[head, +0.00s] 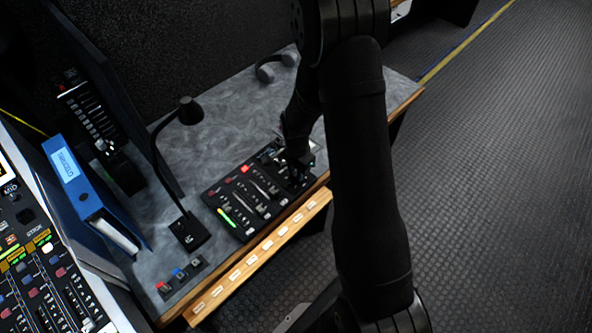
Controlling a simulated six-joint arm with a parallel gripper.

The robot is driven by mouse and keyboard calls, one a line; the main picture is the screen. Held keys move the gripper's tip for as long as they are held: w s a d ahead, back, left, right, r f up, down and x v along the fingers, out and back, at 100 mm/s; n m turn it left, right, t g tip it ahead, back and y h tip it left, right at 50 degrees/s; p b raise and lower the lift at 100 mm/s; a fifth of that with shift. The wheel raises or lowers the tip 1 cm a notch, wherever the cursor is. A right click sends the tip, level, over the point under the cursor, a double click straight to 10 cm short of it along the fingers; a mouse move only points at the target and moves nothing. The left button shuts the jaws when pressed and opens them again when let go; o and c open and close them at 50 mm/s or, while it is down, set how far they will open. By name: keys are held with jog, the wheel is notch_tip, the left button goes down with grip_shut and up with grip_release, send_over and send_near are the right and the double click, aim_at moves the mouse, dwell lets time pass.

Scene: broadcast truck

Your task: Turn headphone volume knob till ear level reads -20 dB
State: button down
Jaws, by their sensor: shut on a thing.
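A black control panel (238,207) lies on the grey desk near its wooden front edge. It carries several small faders, a lit red button (244,169) and a lit green strip (228,214). My gripper (297,172) is at the panel's right end, pointing down onto it. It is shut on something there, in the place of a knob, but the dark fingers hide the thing. No dB reading can be made out at this size. My arm covers the area to the right of the panel.
A gooseneck lamp or microphone (190,110) stands left of the panel. Headphones (276,66) lie at the back of the desk (225,110). A blue binder (76,182), a mixing console (45,270) and small coloured switches (179,274) are at the left.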

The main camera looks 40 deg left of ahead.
jog(key=shift+m, duration=2.8)
jog(key=c, duration=1.2)
grip_release()
jog(key=shift+c, duration=0.2)
notch_tip(320, 180, up, 17)
jog(key=shift+r, duration=0.2)
